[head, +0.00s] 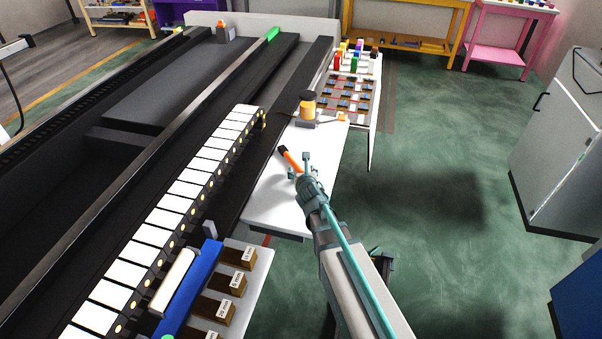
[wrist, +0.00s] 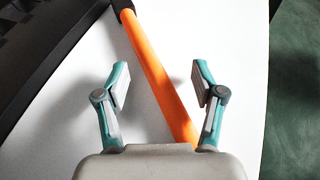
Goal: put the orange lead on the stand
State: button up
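The orange lead (wrist: 155,75) is a thin orange rod with a black end, lying on a white worktop. In the wrist view it runs at a slant from the top left to the palm, between my fingers. In the head view its black-tipped end (head: 288,157) shows just beyond my gripper (head: 305,168); the rest is hidden behind the gripper. My gripper (wrist: 160,82) is open over the lead, with gaps visible beside both fingertips. A grey block with an amber, dark-topped cylinder (head: 307,106) stands farther back on the worktop; I cannot tell whether it is the stand.
The white worktop (head: 262,203) is mostly clear around the lead. Behind it is a rack (head: 355,90) with several small parts and coloured blocks. A long row of white-topped modules (head: 172,203) and dark rails lie left. Labelled brown blocks (head: 232,284) sit near front.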

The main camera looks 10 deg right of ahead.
grip_shut()
dwell(0.4)
